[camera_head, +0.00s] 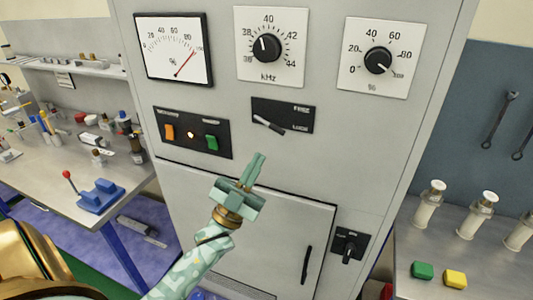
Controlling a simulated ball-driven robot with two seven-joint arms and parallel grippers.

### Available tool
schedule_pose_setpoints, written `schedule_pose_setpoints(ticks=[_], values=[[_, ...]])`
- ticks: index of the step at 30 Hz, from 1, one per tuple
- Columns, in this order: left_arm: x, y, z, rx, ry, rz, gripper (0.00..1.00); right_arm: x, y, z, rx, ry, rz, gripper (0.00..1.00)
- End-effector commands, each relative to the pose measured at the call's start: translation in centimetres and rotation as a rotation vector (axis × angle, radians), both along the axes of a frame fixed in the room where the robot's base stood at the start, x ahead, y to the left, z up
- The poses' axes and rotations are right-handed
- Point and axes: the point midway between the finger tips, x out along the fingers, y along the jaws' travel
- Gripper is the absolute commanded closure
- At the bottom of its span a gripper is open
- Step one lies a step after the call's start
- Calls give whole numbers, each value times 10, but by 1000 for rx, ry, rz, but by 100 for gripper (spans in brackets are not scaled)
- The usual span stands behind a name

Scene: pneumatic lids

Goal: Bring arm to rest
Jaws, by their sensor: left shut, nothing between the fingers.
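My left gripper (249,172) is in the lower middle of the head view, in front of the grey cabinet (362,150). Its green fingers are together with nothing between them, pointing up towards the panel. Just above it is the lever switch (282,115) on its black plate, and to its left is the switch box (192,132) with an orange and a green button and a small lit lamp. The fingers appear apart from both. My right gripper is not in view.
The cabinet carries a percent meter (173,49), a kHz dial (266,48) and a percent dial (378,60). A cluttered bench (132,178) stands left. A right bench (440,244) holds several metal-and-white cylinders and green and yellow blocks. A rotary switch (348,245) sits low on the cabinet.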

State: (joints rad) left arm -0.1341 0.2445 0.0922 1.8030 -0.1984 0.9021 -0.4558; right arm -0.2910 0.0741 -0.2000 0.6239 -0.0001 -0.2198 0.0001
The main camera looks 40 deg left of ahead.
Motion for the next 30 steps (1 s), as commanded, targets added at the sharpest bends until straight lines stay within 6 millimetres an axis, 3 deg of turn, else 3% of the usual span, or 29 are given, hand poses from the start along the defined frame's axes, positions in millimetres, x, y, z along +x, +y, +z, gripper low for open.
schedule_pose_setpoints(ticks=[6, 13, 14, 16, 17, 20, 21, 23, 24, 26, 30], values=[[-11, 2, -11, 1, -1, -1, 100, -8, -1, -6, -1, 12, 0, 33], [-7, 2, -15, -6, 33, -9, 100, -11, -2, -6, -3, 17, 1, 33], [-2, 3, -20, -8, 64, -7, 100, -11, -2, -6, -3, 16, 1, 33], [13, 8, -50, -15, 186, 8, 100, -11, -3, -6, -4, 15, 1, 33], [20, 11, -68, -20, 252, 16, 100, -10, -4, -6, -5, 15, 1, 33], [36, 16, -151, -49, 505, 44, 100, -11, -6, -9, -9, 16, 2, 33], [37, 18, -189, -62, 611, 56, 100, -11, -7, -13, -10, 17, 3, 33], [33, 18, -246, -81, 764, 72, 100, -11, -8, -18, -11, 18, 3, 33], [27, 18, -284, -91, 862, 81, 100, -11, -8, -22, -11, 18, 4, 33], [13, 16, -338, -106, 1006, 96, 100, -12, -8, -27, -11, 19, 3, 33], [-41, 8, -457, -126, 1327, 132, 100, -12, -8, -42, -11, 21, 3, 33]])
